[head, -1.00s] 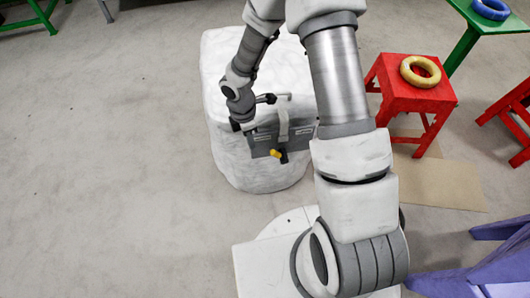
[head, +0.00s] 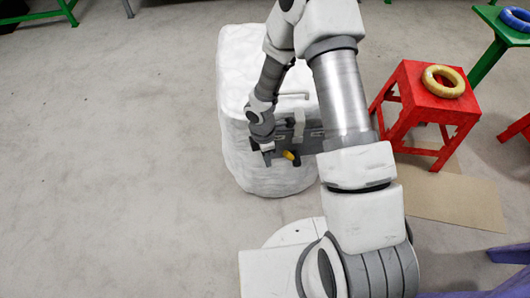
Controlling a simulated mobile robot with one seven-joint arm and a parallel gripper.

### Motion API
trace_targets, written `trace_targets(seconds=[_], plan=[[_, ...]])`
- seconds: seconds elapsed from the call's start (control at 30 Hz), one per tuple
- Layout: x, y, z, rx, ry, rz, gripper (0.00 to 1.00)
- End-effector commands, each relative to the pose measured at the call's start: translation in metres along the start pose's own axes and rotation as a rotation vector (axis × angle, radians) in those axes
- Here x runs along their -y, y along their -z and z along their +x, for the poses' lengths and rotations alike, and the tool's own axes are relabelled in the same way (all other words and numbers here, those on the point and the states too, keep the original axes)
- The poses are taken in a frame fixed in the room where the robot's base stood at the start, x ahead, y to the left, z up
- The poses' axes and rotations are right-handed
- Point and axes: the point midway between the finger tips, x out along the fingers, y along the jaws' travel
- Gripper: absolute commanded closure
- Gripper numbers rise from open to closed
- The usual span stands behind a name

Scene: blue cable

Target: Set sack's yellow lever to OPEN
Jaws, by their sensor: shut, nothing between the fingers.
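The sack (head: 236,75) is a large white, lumpy block standing on the floor behind my arm. A grey plate (head: 314,136) with a pale strap is on its near face. The small yellow lever (head: 290,156) sticks out at the plate's lower edge. My gripper (head: 268,160) points down just left of the lever, very near it. I cannot tell whether they touch. Its fingers are small and dark and look shut and empty. My forearm hides part of the plate, and any OPEN marking is too small to read.
A red stool (head: 438,107) with a yellow ring (head: 443,81) stands to the right. Flat cardboard (head: 455,200) lies below the stool. The floor at left is clear.

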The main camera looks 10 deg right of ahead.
Motion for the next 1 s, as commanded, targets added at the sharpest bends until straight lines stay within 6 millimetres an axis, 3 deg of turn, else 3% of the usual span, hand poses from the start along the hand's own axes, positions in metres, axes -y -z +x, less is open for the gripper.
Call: trace_targets(seconds=[0.03,0.23,1.0], plan=[[-0.003,-0.012,-0.007,0.000,-0.008,0.012,1.00],[-0.002,-0.032,-0.015,0.001,-0.006,0.008,1.00],[0.000,-0.039,-0.021,-0.046,-0.013,0.003,1.00]])
